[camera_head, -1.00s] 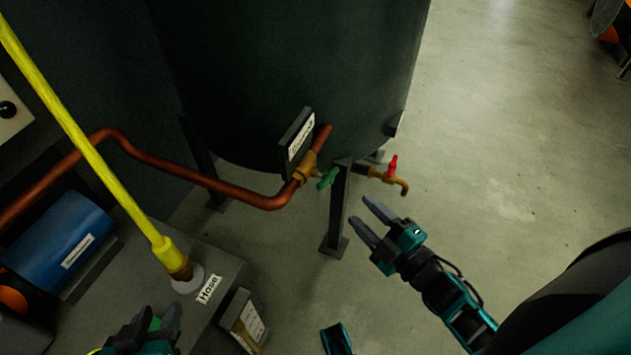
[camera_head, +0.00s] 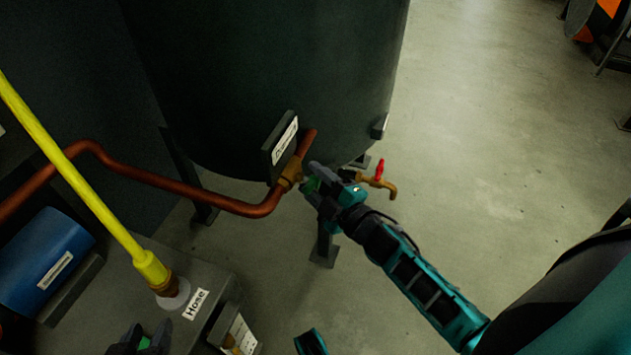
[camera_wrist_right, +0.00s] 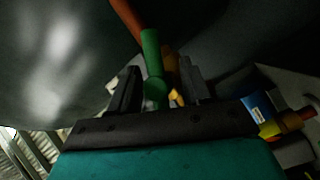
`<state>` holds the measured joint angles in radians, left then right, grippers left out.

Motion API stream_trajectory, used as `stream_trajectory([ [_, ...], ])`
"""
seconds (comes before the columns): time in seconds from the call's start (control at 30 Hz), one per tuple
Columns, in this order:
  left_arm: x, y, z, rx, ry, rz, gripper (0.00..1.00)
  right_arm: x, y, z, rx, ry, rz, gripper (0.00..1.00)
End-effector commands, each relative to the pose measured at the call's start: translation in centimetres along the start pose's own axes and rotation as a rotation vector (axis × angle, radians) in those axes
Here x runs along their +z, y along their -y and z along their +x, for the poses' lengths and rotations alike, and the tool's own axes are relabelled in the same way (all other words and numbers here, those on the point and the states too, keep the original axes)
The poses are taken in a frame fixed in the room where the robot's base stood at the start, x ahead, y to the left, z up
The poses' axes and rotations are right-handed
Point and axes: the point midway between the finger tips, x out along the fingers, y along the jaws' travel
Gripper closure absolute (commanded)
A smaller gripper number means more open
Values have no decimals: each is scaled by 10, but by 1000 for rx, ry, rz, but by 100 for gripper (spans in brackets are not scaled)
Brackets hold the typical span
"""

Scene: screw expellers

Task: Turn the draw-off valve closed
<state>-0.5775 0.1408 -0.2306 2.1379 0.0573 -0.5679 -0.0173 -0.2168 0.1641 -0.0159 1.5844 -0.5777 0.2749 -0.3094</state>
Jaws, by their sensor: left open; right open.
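A brass valve (camera_head: 290,174) with a green handle (camera_head: 311,185) sits on the copper pipe at the foot of the dark tank. A brass tap (camera_head: 384,185) with a red handle (camera_head: 379,169) is just to its right. My right gripper (camera_head: 311,181) is open at the green handle and partly hides it. In the right wrist view the green handle (camera_wrist_right: 151,55) stands between the two spread fingers (camera_wrist_right: 160,84); contact cannot be told. My left gripper (camera_head: 146,338) is open at the bottom edge, away from the valves.
The dark tank (camera_head: 260,70) stands on legs, with a small label plate (camera_head: 284,140) above the green-handled valve. The copper pipe (camera_head: 150,185) runs left. A yellow hose (camera_head: 75,170) rises from a grey box (camera_head: 215,270).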

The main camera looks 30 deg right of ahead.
Motion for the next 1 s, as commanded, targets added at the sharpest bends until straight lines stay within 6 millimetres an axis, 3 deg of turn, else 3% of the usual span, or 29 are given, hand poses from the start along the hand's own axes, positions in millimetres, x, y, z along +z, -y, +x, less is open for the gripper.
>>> stream_trajectory([
  [0.07, -1, 0, 0, 1, -1, 0, 57, 0, 0, 0, 0, 0, 0, 54],
  [0.53, -2, -1, 0, 1, -5, 0, 57, 0, 0, -1, -1, 0, 0, 99],
  [1.0, -10, 0, -4, -3, -18, 0, 57, 0, 1, -1, -18, 9, 30, 100],
])
